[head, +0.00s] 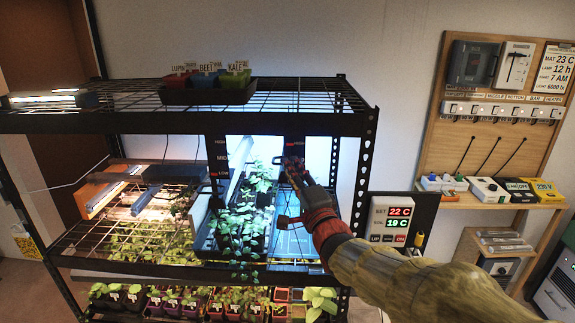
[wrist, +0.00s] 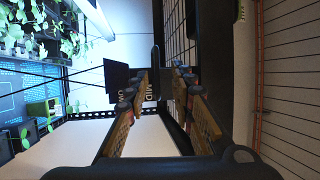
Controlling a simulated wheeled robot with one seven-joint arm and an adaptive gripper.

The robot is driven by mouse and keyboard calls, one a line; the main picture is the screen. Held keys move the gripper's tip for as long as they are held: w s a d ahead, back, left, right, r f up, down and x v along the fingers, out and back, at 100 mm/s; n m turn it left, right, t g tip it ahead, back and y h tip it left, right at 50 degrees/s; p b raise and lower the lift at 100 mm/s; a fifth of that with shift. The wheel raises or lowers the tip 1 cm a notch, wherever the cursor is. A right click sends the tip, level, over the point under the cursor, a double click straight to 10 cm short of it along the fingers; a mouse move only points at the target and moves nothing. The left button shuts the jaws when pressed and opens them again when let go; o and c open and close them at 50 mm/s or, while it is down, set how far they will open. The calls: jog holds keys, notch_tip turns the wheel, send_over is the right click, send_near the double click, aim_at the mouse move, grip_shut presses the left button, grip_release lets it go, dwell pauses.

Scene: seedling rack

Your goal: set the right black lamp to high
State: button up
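The right black height plate (head: 296,147) hangs from the rack's top shelf, with "HIGH" readable at its top. My gripper (head: 292,170) is in front of its lower part and hides the lower marks and any lamp end there. In the wrist view, "MID" and "LOW" show on the black plate (wrist: 122,88), close beside the left finger. My gripper's two fingers (wrist: 161,82) are apart. A black upright bar (wrist: 156,60) shows in the gap just beyond the tips; I cannot tell if they touch it. The right lamp's body is not clearly seen.
A second height plate (head: 217,158) hangs to the left. Pots (head: 208,79) stand in a tray on the top shelf (head: 130,92). The rack's right post (head: 364,160) stands close to my arm. A display box (head: 391,219) is right of it.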

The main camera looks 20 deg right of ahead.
jog(key=s+f, duration=0.1)
jog(key=s, duration=0.6)
jog(key=shift+s+d, duration=0.35)
jog(key=shift+f, duration=0.1)
jog(key=s+d+f+n+g+h, duration=0.2)
jog(key=s+f+n+g, duration=0.25)
jog(key=f, duration=0.45)
jog(key=s+d+f+n+g+h, duration=0.15)
jog(key=s+f+n+g, duration=0.3)
jog(key=f, duration=0.45)
jog(key=s+a+f+n+g+y, duration=0.1)
jog(key=s+n+g, duration=0.2)
jog(key=s, duration=0.4)
jog(key=s+a+f+n+g, duration=0.1)
jog(key=s+f+n+g, duration=0.15)
jog(key=s, duration=0.55)
jog(key=s+a+r+n, duration=0.2)
jog(key=s+a+r, duration=0.1)
jog(key=s+r, duration=0.1)
jog(key=shift+r+y, duration=0.35)
jog(key=shift+r, duration=0.1)
